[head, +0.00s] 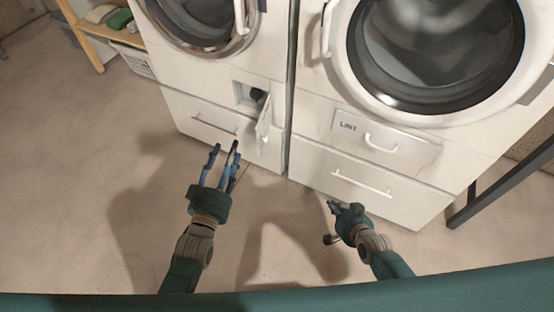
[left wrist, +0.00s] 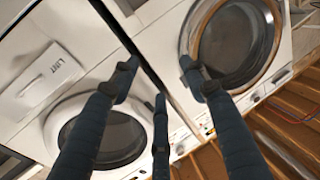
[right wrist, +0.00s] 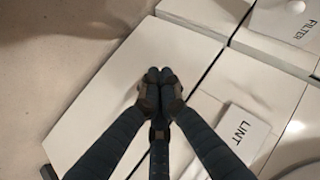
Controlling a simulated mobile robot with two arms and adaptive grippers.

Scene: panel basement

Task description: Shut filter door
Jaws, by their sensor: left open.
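The filter door (head: 264,120) is a small white flap on the left machine. It stands swung open at the right side of a square recess (head: 249,95) with a dark round part inside. In the right wrist view a white panel marked FILTER (right wrist: 290,22) shows at the top right. My left gripper (head: 226,148) is open and empty, below and left of the door and apart from it; its spread fingers show in the left wrist view (left wrist: 158,75). My right gripper (head: 340,206) has its fingertips together with nothing between them (right wrist: 160,76), low in front of the right machine.
The right machine has a LINT panel (head: 385,139) with a handle and a drawer (head: 362,186) below. A drawer (head: 215,123) lies under the recess. A wooden shelf (head: 90,50) stands back left, a dark metal leg (head: 500,183) at right. The floor in front is clear.

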